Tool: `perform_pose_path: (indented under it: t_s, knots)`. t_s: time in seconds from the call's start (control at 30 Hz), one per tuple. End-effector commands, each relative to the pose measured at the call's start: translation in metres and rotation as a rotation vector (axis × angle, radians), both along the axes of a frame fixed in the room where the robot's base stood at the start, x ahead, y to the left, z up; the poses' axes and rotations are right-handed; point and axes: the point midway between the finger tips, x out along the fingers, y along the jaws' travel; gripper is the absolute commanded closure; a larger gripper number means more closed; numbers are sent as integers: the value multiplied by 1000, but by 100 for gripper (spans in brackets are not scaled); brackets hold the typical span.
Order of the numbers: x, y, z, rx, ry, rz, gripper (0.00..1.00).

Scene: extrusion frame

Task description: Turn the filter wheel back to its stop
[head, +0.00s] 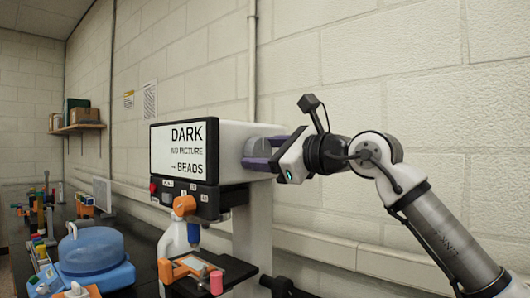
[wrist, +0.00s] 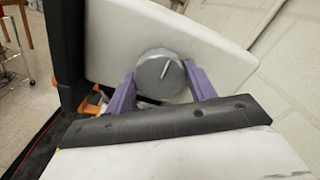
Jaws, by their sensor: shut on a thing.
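The filter wheel (wrist: 160,74) is a round grey knob with a pale pointer line, on the side of a white housing (wrist: 110,40). In the wrist view its pointer leans up and to the right. My gripper (wrist: 158,88) has two purple fingers, one at each side of the knob, shut on it. The front screen (head: 178,149) reads "DARK", "NO PICTURE" and "BEADS".
Below the screen is a black control panel (head: 185,197) with a red button. A spray bottle (head: 178,235) and a small black stage (head: 215,272) stand below. A blue-lidded device (head: 95,255) sits on the bench at left. A wall is close behind my arm.

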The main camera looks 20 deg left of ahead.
Motion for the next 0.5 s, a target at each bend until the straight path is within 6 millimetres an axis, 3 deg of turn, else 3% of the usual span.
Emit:
perform_pose_path:
  t_s: [0.4, 0.43, 0.5]
  knots:
    - [0, 0, 0, -3, -10, -1, 68]
    - [0, 0, 0, -3, -10, -1, 43]
    - [0, 0, 0, -3, -10, -1, 34]
